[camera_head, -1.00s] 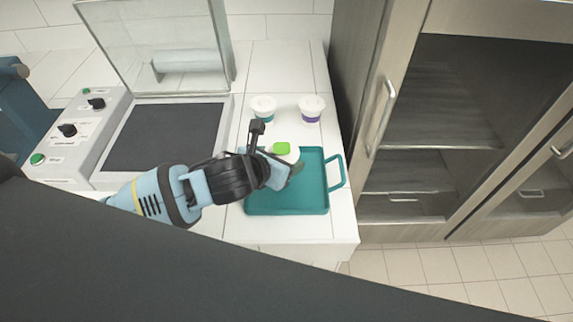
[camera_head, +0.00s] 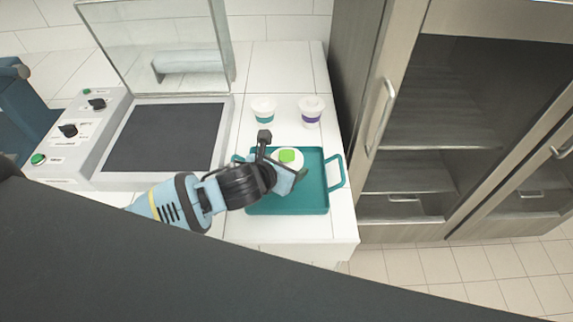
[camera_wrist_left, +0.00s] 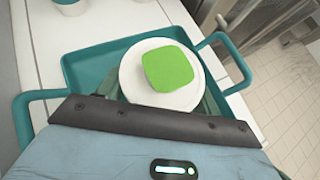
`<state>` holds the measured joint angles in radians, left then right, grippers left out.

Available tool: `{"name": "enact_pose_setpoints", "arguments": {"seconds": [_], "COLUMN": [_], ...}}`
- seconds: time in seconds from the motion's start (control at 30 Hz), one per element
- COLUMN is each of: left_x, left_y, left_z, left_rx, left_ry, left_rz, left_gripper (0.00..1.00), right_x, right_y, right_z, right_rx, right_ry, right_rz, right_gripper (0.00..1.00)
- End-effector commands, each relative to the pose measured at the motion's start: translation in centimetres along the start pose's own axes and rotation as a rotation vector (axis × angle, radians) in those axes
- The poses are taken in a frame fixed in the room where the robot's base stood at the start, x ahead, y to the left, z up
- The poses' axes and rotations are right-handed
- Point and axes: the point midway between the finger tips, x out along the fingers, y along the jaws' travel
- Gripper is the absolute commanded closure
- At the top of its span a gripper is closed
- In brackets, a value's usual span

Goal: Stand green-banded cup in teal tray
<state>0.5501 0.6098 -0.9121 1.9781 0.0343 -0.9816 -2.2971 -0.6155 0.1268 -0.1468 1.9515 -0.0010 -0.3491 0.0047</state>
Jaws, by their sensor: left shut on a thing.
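A white-lidded cup with a green square on top (camera_head: 290,156) is held by my left gripper (camera_head: 284,172) over the teal tray (camera_head: 312,198). The left wrist view shows the cup's round white lid and green square (camera_wrist_left: 168,68) from above, with the jaws on either side. The cup's side and band are mostly hidden. I cannot tell whether its base touches the tray floor. The teal tray also shows in the left wrist view (camera_wrist_left: 85,70), with a handle at each side. My right gripper is not in view.
A teal-banded cup (camera_head: 264,108) and a purple-banded cup (camera_head: 311,110) stand on the white counter behind the tray. A machine with a dark plate (camera_head: 165,137) and raised clear lid is at left. A tall cabinet (camera_head: 440,120) stands at right.

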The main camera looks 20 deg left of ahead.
Motion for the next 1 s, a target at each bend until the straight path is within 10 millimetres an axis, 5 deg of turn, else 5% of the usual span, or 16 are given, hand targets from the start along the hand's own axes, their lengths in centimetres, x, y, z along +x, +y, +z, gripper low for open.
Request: {"name": "enact_pose_setpoints", "arguments": {"seconds": [0.13, 0.17, 0.33, 0.73, 1.0], "left_x": [0.1, 0.2, 0.1, -0.4, -4.2], "left_y": [0.0, 0.0, 0.0, 0.0, 0.0], "left_z": [-0.2, -0.3, -0.2, 0.0, 0.0], "left_rx": [0.000, 0.000, 0.000, 0.001, 0.003], "left_ry": [-0.001, 0.001, 0.000, 0.000, 0.000], "left_rz": [0.000, 0.000, 0.000, 0.000, -0.001], "left_gripper": [0.62, 0.34, 0.14, 0.14, 0.14], "right_x": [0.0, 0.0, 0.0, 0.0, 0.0], "right_y": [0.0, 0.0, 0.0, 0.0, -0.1], "right_z": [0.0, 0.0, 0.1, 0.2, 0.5], "right_rx": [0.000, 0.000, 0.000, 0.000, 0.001], "right_ry": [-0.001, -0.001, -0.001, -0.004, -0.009], "right_rz": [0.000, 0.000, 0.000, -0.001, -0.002], "right_gripper": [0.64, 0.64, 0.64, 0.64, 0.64]}}
